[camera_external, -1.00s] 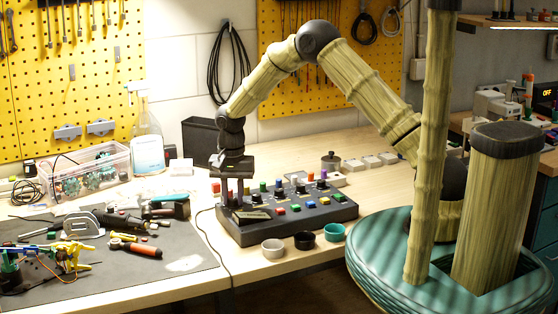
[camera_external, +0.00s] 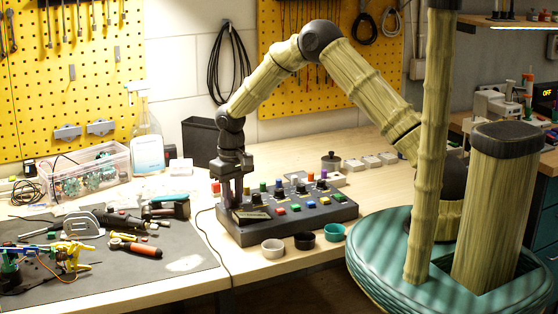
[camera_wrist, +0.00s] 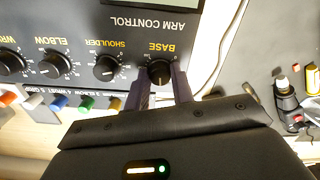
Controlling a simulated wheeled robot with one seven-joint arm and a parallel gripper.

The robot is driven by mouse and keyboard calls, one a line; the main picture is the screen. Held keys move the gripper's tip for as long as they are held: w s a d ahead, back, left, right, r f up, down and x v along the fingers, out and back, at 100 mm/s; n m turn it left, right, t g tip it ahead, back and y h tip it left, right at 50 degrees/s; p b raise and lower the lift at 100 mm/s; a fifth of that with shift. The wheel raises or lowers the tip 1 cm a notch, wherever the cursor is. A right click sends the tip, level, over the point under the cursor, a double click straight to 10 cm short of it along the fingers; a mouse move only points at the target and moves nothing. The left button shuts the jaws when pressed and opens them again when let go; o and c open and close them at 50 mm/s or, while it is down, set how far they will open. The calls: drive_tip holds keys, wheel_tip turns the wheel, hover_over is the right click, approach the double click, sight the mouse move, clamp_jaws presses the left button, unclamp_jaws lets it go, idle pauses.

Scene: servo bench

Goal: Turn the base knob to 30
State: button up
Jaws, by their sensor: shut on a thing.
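The base knob (camera_wrist: 159,71) is a round black dial under the label BASE in the wrist view, on the arm control panel, which appears upside down there. My gripper (camera_wrist: 160,83) is shut on it, with one finger at each side. The knob's pointer and the scale numbers are too small to read. In the external view my gripper (camera_external: 231,201) reaches down onto the left end of the dark control box (camera_external: 290,224), and hides the base knob there.
The shoulder knob (camera_wrist: 107,67) and elbow knob (camera_wrist: 55,65) sit beside the base knob, with coloured buttons near them. Three small bowls, one of them teal (camera_external: 334,232), stand before the box. A dark mat (camera_external: 190,264) with tools lies to the left.

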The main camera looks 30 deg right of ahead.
drive_tip(key=n, duration=0.4)
drive_tip(key=shift+r+n, duration=0.1)
drive_tip(key=shift+n, duration=0.2)
drive_tip(key=n+p, duration=0.1)
drive_tip(key=n, duration=0.2)
drive_tip(key=shift+n, duration=0.4)
drive_tip(key=n+p, duration=0.1)
drive_tip(key=n, duration=0.3)
drive_tip(key=shift+w, duration=0.1)
drive_tip(key=n, duration=0.3)
drive_tip(key=shift+n+p, duration=0.4)
drive_tip(key=o, duration=1)
